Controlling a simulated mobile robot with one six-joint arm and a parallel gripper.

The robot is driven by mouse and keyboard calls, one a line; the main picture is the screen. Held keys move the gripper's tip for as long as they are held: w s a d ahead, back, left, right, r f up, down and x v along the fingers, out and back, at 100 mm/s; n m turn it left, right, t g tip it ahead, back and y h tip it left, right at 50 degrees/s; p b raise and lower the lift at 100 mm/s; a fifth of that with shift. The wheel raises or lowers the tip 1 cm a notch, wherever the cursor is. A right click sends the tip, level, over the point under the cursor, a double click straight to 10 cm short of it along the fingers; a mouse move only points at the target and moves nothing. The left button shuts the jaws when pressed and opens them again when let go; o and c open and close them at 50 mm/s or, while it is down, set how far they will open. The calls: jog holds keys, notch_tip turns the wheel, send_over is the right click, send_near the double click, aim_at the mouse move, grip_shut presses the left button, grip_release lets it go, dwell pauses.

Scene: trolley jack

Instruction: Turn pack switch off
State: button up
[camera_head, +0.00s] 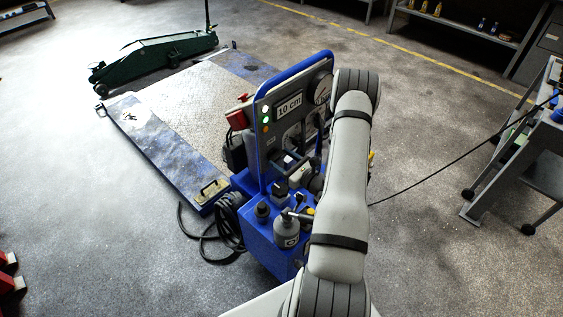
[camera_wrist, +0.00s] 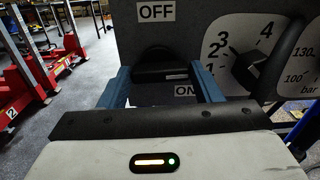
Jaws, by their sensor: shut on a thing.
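I cannot tell clearly which label the switch points to. In the head view the blue power pack (camera_head: 262,228) carries the upright panel (camera_head: 268,150) with a "10 cm" display and lit lamps.
A numbered dial (camera_wrist: 240,50) sits right of the switch, close to my right finger. A black cable coil (camera_head: 228,225) lies left of the pack. A lift platform (camera_head: 190,100) and green trolley jack (camera_head: 155,58) are behind. A cart (camera_head: 510,175) stands right, with open floor between.

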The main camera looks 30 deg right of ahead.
jog(key=n+b, duration=0.5)
jog(key=b, duration=0.5)
jog(key=n+b, duration=0.6)
jog(key=b, duration=0.4)
jog(key=n+b, duration=0.6)
jog(key=b, duration=0.4)
jog(key=shift+s+a+f, duration=0.2)
jog(key=shift+a+f, duration=0.15)
jog(key=shift+f, duration=0.05)
jog(key=shift+r+n+b, duration=0.15)
jog(key=shift+n+b, duration=0.15)
jog(key=o, duration=1)
jog(key=shift+r, duration=0.1)
